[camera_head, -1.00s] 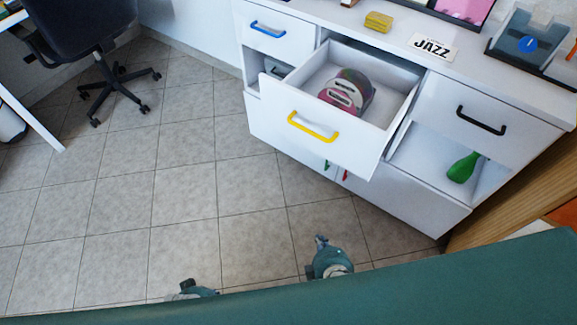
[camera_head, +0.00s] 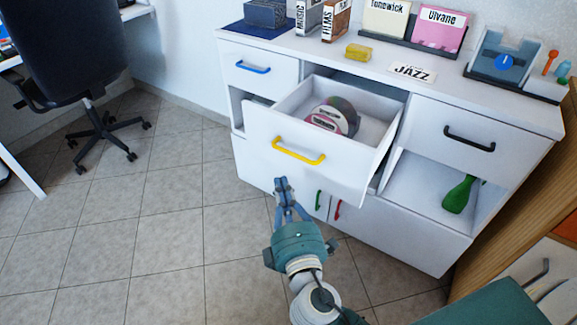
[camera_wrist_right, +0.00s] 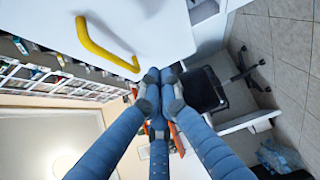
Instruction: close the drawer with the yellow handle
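The drawer (camera_head: 262,165) with the yellow handle (camera_head: 298,151) stands pulled out of the white cabinet. Inside it lie discs with pink labels (camera_head: 333,117). My right gripper (camera_head: 282,184) is in front of the drawer, a little below the yellow handle in the picture, and holds nothing. In the right wrist view its blue fingers (camera_wrist_right: 159,80) meet at their tips, close to the white drawer front. The yellow handle (camera_wrist_right: 104,46) shows there to the upper left, apart from the fingers. My left gripper is not in view.
The cabinet also has a drawer with a blue handle (camera_head: 253,67) and one with a black handle (camera_head: 469,139), both shut. An office chair (camera_head: 70,60) stands at left. The tiled floor (camera_head: 150,230) between is clear.

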